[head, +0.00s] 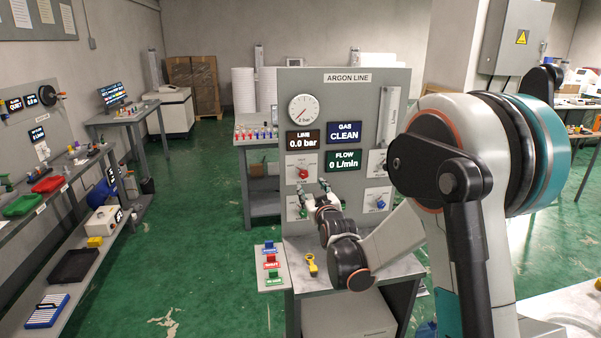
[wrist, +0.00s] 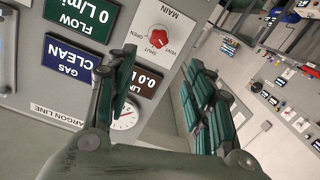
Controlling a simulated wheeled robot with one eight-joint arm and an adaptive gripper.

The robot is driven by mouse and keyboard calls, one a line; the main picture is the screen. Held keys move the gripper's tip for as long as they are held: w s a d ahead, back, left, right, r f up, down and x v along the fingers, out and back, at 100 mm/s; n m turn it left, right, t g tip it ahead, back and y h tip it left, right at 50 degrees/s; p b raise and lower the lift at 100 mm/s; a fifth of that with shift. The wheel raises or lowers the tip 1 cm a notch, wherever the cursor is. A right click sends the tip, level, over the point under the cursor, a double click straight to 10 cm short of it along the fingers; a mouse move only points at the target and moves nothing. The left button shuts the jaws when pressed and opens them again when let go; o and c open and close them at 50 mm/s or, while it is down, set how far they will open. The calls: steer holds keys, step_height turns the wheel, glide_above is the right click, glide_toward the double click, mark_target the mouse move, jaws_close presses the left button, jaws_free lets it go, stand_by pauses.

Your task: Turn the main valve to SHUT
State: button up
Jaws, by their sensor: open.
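The main valve is a red knob on a white plate, at the panel's left side in the head view (head: 303,173). In the wrist view the picture is inverted, and the red knob (wrist: 159,37) shows near the top, with OPEN, SHUT and VENT lettered around it and MAIN above. I cannot tell for certain which mark the knob points to. My gripper (head: 316,189) is in front of the panel, just below and right of the knob in the head view. Its two fingers (wrist: 160,62) are spread apart and empty, with the knob beyond them, apart from them.
The argon panel (head: 337,90) carries a round gauge (head: 303,110) and displays reading 0.0 bar, CLEAN and 0 L/min. Other knobs sit low on the panel (head: 377,199). A yellow object (head: 311,264) lies on the bench below, beside coloured tags (head: 271,261).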

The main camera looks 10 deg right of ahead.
mark_target(304, 175)
steer(key=shift+t, duration=0.4)
steer(key=w, duration=0.5)
steer(key=w+f, duration=0.1)
steer(key=w, duration=0.9)
steer(key=shift+w+d+f+b, duration=0.1)
steer(key=shift+w+f+b, duration=0.2)
steer(key=shift+w, duration=0.1)
steer(key=shift+c, duration=0.3)
steer(key=c, duration=1.1)
